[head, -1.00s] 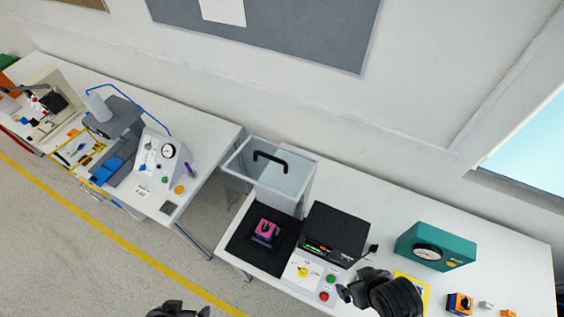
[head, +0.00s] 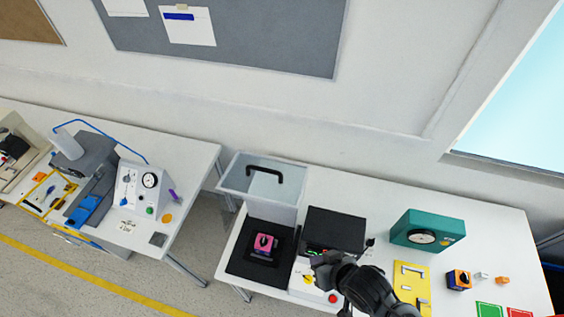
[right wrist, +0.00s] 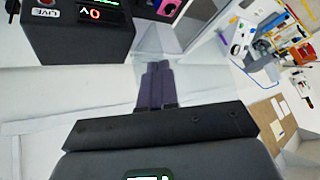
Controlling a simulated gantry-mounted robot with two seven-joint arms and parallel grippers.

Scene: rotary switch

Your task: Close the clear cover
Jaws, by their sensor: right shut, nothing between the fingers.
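The clear cover (head: 236,184) stands raised and open behind the black base (head: 240,262), with a black handle (head: 266,170) on its face. A pink switch block (head: 264,243) with a dark knob sits uncovered on the base; part of it shows at the top of the right wrist view (right wrist: 168,7). My right gripper (head: 322,261) is in front of the black display box, right of the base and apart from the cover. Its fingers (right wrist: 155,80) are together and empty in the right wrist view. My left gripper is out of view.
The black display box (head: 336,226) stands right of the cover, with a white button panel (head: 302,278) in front, partly hidden by my right arm. A teal gauge box (head: 427,230) and yellow plate (head: 411,277) are farther right. Another workbench (head: 185,158) stands left, across a gap.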

